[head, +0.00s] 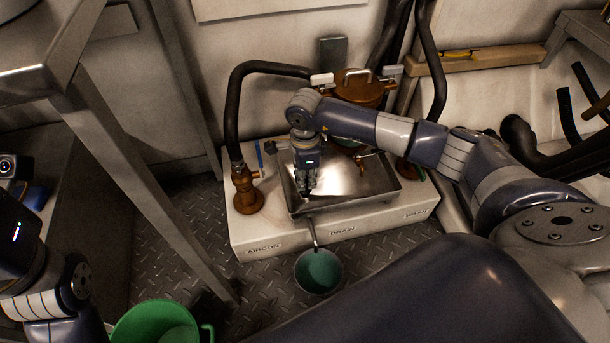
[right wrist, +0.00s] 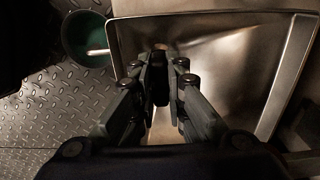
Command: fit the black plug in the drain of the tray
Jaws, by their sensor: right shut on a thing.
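The metal tray (head: 365,185) sits on the white base, and its wall and floor also show in the right wrist view (right wrist: 255,75). My right gripper (head: 307,190) points down into the left part of the tray. In the right wrist view its fingers (right wrist: 165,75) are shut on a dark piece, the black plug (right wrist: 158,82), which the fingers partly cover. A small brownish spot just beyond the fingertips may be the drain; I cannot tell for sure. I cannot tell whether the plug touches the tray floor. My left gripper is not in view.
A round pan (head: 318,272) stands on the floor below the tray's spout. A green bucket (head: 155,322) stands at lower left. Brass fittings (head: 246,190) with black hoses stand left of the tray, and a copper vessel (head: 360,88) stands behind it. A metal table leg rises at left.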

